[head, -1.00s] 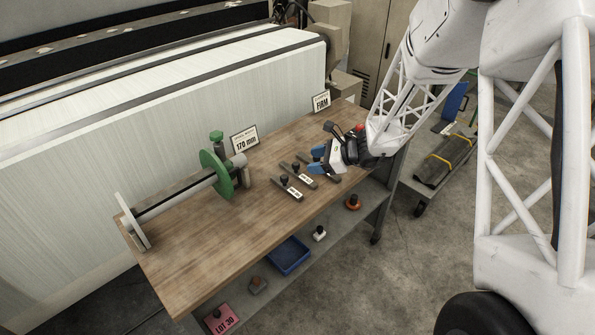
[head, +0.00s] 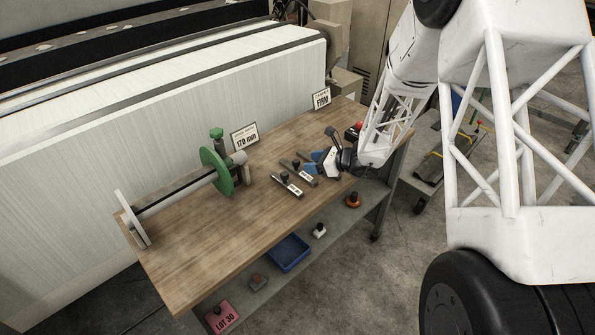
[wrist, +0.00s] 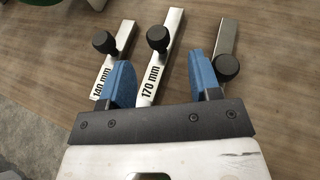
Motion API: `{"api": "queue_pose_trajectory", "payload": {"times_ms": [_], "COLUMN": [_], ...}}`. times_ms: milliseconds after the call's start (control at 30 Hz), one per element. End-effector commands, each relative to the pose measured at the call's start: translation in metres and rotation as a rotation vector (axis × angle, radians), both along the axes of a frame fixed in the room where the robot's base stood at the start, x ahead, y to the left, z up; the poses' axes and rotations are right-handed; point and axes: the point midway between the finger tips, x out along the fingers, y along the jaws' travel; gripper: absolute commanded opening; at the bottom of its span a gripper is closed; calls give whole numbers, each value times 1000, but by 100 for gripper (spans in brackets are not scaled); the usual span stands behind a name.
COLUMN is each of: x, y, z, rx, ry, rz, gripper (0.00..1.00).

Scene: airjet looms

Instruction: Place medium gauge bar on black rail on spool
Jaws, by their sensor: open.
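Several of the task's parts lie on the wooden table. The medium gauge bar, marked 170 mm, is the middle bar (wrist: 155,65) of three in the wrist view; it also shows in the head view (head: 304,175). It is grey with a black knob. My gripper (wrist: 160,78) is open, its blue fingers on either side of this bar, not closed on it. The left finger partly covers the 140 mm bar (wrist: 113,55). The right finger is beside the third bar (wrist: 227,40), whose label is not visible. The spool's black rail (head: 175,196) runs between a white end plate and a green flange (head: 216,172).
A 170 mm sign (head: 245,138) stands behind the spool, and a FIRM sign (head: 321,98) at the back. The table (head: 215,245) is clear in front of the spool. A lower shelf holds a blue bin (head: 289,252) and several small pieces.

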Motion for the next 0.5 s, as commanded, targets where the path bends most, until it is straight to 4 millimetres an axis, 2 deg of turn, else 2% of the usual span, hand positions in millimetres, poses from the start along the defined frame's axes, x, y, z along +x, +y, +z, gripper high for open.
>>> {"api": "queue_pose_trajectory", "payload": {"times_ms": [200, 500], "x": [6, 6], "y": [14, 15], "z": [-6, -6], "rx": [0, 0], "ry": [-1, -1], "rz": [1, 0], "gripper": [57, 57]}}
